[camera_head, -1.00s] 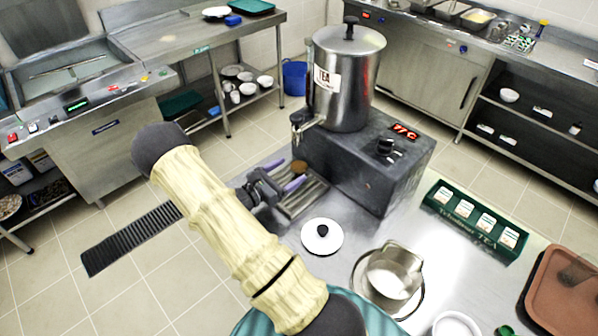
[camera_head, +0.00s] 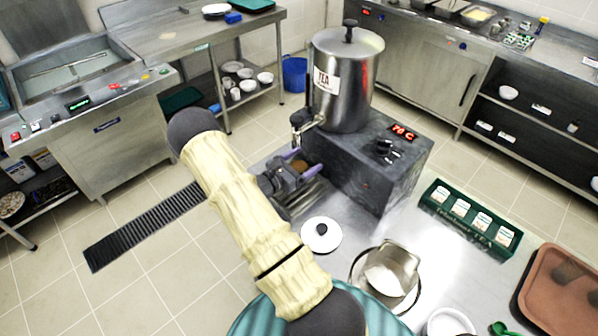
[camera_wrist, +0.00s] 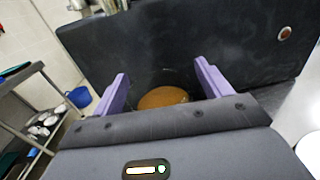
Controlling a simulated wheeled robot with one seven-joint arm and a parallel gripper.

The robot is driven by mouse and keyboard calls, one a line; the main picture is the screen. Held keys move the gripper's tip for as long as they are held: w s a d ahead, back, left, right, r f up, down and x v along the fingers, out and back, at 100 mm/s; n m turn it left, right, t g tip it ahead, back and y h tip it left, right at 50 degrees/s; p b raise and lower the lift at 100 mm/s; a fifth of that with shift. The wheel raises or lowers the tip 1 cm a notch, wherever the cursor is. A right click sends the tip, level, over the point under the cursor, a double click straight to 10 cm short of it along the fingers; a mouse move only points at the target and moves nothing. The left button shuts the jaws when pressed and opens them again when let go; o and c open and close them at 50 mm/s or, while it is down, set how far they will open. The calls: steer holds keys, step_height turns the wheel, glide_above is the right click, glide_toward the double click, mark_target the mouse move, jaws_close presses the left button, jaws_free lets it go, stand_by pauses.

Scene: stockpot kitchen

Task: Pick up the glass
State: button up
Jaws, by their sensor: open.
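The glass (camera_wrist: 163,97) holds brown tea and stands in front of the dark base of the tea urn. In the wrist view its round top shows between the two purple fingers of my gripper (camera_wrist: 162,84); its lower part is hidden by the gripper body. In the head view the glass (camera_head: 300,165) is mostly hidden by my gripper (camera_head: 302,162), which is at the drip tray (camera_head: 312,191) under the tap. The fingers are open, one on each side of the glass. I cannot tell if they touch it.
The steel urn (camera_head: 345,85) stands on a dark heater base (camera_head: 375,165) just beyond the glass. A lid (camera_head: 321,236), a small pot (camera_head: 390,268), a green tea box (camera_head: 468,218) and a brown tray (camera_head: 565,290) share the steel table.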

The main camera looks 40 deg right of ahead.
stand_by(0.4)
steer(key=c, duration=1.3)
steer(key=shift+o, duration=0.2)
steer(key=shift+r, duration=0.15)
steer(key=shift+r+b, duration=0.35)
steer(key=shift+r, duration=0.25)
steer(key=a+r+b, duration=0.2)
steer(key=a+b, duration=0.2)
steer(key=a, duration=1.4)
steer(key=shift+s, duration=0.2)
